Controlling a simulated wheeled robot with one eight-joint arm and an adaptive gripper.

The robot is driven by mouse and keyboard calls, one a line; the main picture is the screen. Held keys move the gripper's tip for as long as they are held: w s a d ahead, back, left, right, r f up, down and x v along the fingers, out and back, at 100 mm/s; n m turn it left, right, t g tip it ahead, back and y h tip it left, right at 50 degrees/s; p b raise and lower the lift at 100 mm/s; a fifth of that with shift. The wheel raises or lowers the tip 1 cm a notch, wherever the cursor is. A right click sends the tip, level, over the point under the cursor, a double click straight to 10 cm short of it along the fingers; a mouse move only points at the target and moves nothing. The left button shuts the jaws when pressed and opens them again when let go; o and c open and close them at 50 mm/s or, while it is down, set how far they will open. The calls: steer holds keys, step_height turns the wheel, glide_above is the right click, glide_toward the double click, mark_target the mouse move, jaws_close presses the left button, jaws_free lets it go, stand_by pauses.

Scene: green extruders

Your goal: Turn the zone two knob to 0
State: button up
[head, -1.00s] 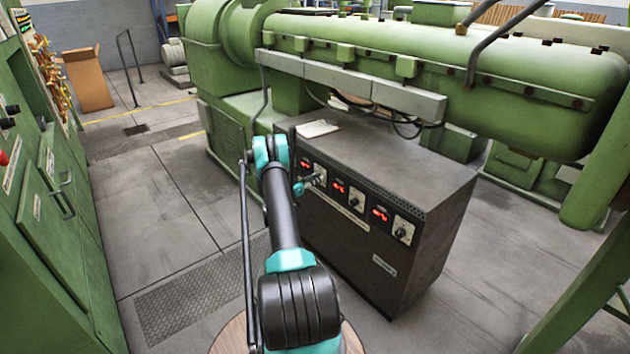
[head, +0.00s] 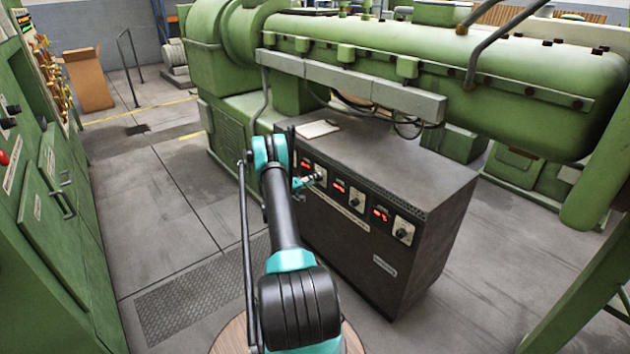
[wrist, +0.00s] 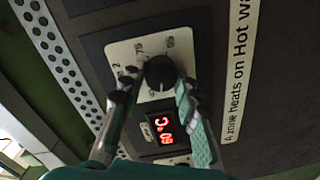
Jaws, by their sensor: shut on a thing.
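In the wrist view, a round black knob (wrist: 160,72) sits on a pale dial plate (wrist: 130,50) with printed numbers. My gripper (wrist: 160,80) is shut on this knob, one finger on each side. A red display (wrist: 164,128) beside the plate seems to read 60 °C.
The middle knob (head: 356,200) and right knob (head: 403,232) are clear of the arm. A green extruder barrel (head: 460,65) runs above and behind the cabinet. Green cabinets (head: 50,220) with handles stand at left. Grey floor (head: 185,190) lies open between.

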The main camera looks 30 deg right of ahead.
steer(key=shift+f+n+g, duration=0.15)
steer(key=shift+n+g, duration=0.15)
steer(key=shift+n, duration=3.7)
steer(key=o, duration=1.2)
steer(key=shift+c, duration=0.2)
steer(key=shift+a, duration=0.1)
steer(key=a, duration=1.1)
steer(key=shift+s+a+r, duration=0.25)
steer(key=shift+a+r, duration=0.05)
steer(key=shift+a, duration=0.1)
